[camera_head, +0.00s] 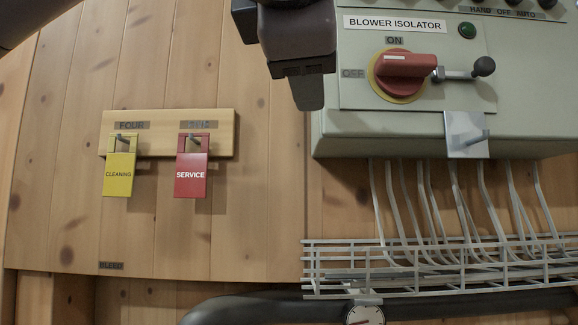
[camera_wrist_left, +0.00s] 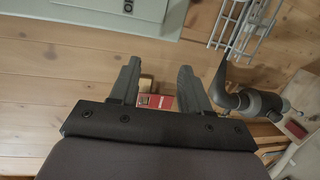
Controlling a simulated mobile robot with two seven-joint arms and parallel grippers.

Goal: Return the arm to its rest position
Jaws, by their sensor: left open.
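My left gripper (camera_head: 309,92) hangs in at the top middle of the head view, in front of the wooden wall and just left of the grey control box. One finger shows there, pointing down. In the left wrist view the two fingers (camera_wrist_left: 158,80) stand wide apart with nothing held between them. The red SERVICE tag (camera_head: 190,176) shows beyond the gap between them, apart from the fingers. My right gripper is not in view.
The grey box (camera_head: 330,135) carries a red rotary handle (camera_head: 408,68). A yellow CLEANING tag (camera_head: 118,175) hangs on the same wooden board (camera_head: 222,122) as the red tag. A wire tray (camera_head: 420,270) and dark pipe (camera_head: 250,307) lie below. Bare wall (camera_head: 270,215) is clear.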

